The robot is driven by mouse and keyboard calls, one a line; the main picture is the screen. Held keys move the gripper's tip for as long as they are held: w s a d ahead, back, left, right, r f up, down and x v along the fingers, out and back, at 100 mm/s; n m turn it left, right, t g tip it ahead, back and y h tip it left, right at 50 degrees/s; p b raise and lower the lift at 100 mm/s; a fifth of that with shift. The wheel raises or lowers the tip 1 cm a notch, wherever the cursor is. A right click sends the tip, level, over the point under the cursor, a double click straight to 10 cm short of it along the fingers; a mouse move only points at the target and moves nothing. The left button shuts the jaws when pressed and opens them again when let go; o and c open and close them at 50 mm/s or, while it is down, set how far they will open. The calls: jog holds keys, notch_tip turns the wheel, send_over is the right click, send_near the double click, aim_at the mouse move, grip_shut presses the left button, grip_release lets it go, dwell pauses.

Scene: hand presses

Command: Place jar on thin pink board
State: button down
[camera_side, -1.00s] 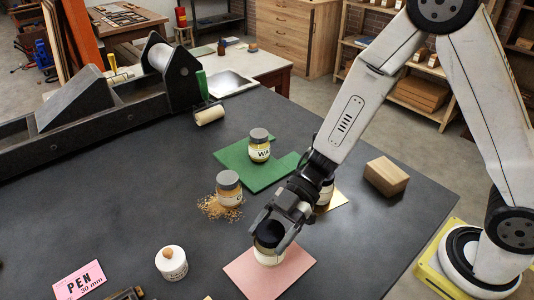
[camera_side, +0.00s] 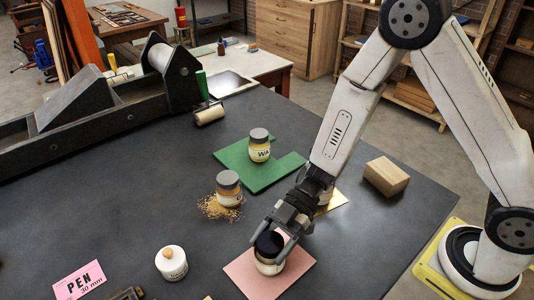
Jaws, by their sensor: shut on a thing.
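A jar with a black lid and pale body (camera_side: 268,267) is upright at the thin pink board (camera_side: 297,276). Its base appears to be on or just above the board; I cannot tell which. My gripper (camera_side: 270,246) is shut on this jar near its lid, reaching in from the upper right. The fingers hide part of the jar's upper side.
A grey-lidded jar (camera_side: 259,146) stands on a green board (camera_side: 285,171). Another jar (camera_side: 228,188) stands by spilled grains (camera_side: 212,209). A white knobbed pot (camera_side: 172,263), a pink PEN card (camera_side: 79,281) and a wooden block (camera_side: 386,177) are nearby. A jar on a yellow board (camera_side: 338,199) is partly behind my gripper.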

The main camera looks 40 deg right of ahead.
jog(key=shift+f, duration=0.1)
grip_release()
jog(key=v, duration=0.7)
jog(key=shift+d+r, duration=0.25)
dwell(0.6)
